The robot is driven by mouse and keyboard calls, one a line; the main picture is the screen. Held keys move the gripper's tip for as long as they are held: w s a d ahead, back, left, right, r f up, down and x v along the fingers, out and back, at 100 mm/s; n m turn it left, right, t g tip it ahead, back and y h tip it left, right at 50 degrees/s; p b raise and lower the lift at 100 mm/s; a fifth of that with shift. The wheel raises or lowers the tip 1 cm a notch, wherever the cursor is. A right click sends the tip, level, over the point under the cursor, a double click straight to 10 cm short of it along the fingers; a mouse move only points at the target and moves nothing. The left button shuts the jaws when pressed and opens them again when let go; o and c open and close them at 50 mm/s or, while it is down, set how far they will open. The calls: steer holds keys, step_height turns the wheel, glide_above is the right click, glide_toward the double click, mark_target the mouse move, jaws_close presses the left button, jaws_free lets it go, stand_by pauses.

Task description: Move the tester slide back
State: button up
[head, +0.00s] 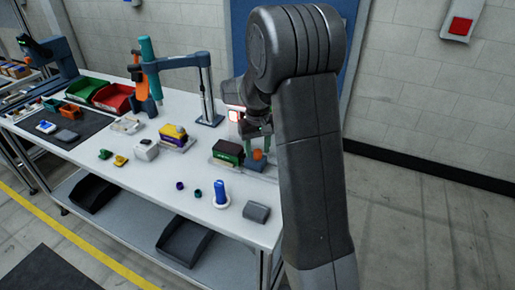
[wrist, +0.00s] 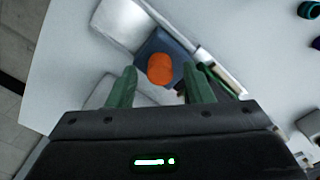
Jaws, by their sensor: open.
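A dark blue block with an orange knob (head: 258,155), which looks like the tester slide, is at the right side of the table beside a dark green and brown block (head: 228,150). In the wrist view the orange knob (wrist: 160,70) shows between my two green fingers, with the blue block (wrist: 150,47) under it. My gripper (wrist: 160,75) is open, one finger on each side of the knob, with visible gaps. In the head view my gripper (head: 258,133) is just above the knob and partly hidden by my arm. Whether it touches the knob cannot be told.
A grey rounded piece (head: 256,212), a blue peg on a white base (head: 220,194) and small dark rings stand toward the front. A purple and yellow block (head: 173,134) is to the left. A lamp arm (head: 205,90) rises behind.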

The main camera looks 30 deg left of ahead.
steer(key=shift+f, duration=0.35)
jaws_close()
steer(key=shift+w+d, duration=0.15)
steer(key=shift+d, duration=1.2)
jaws_free()
steer(key=shift+d, duration=0.15)
